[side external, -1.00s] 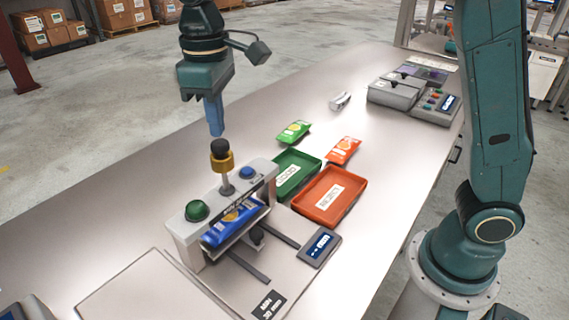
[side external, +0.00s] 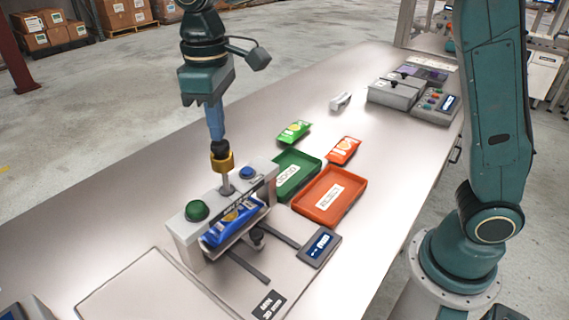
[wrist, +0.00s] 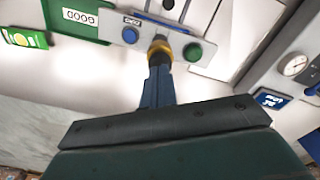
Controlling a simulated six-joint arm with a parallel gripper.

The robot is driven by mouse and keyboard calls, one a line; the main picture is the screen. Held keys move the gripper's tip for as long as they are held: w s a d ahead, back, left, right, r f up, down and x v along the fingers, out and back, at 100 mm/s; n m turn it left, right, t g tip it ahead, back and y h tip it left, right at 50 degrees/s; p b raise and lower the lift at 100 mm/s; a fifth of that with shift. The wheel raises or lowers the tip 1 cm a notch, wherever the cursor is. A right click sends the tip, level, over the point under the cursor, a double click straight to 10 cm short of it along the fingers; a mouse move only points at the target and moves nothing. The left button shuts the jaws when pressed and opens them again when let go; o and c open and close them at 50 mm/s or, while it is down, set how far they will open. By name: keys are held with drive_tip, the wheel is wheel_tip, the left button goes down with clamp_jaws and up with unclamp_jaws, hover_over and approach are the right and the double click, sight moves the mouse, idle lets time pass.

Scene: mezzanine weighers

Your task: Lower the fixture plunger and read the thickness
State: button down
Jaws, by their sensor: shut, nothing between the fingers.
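The fixture (side external: 185,228) is a light grey bridge with a green button (side external: 196,210) and a blue button (side external: 247,172) on top. Its plunger (side external: 221,161) rises between them, with a black knob and a gold collar. A blue packet (side external: 232,222) lies under the bridge. My gripper (side external: 217,137) is shut and empty, pointing down with its blue fingertips at the top of the knob. In the wrist view the fingertips (wrist: 157,68) meet the knob, with the gold collar (wrist: 160,48) just beyond. A small display (side external: 320,246) stands beside the fixture; its digits are too small to read.
A green tray (side external: 309,164) and a red-orange tray (side external: 352,204) lie right of the fixture. A green packet (side external: 294,132) and a red packet (side external: 344,150) lie behind them. Grey boxes (side external: 393,94) stand at the far right.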

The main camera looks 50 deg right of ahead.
drive_tip(key=shift+f, duration=0.75)
idle(0.3)
drive_tip(key=shift+r, duration=0.1)
wheel_tip(320, 180, up, 8)
idle(1.3)
drive_tip(key=shift+d, duration=0.1)
drive_tip(key=s+d+r+m+t, duration=0.1)
drive_tip(key=s+d+m+t, duration=0.2)
drive_tip(key=s+d, duration=0.8)
drive_tip(key=s+d+f+m+t, duration=0.1)
drive_tip(key=s+d+f, duration=0.2)
drive_tip(key=s, duration=0.3)
drive_tip(key=s+d+f+m+t, duration=0.1)
drive_tip(key=s+d+f+m, duration=0.1)
drive_tip(key=s+f, duration=0.2)
drive_tip(key=shift+s+d+f+t, duration=0.3)
drive_tip(key=shift+s+d+f, duration=0.1)
drive_tip(key=shift+s, duration=0.9)
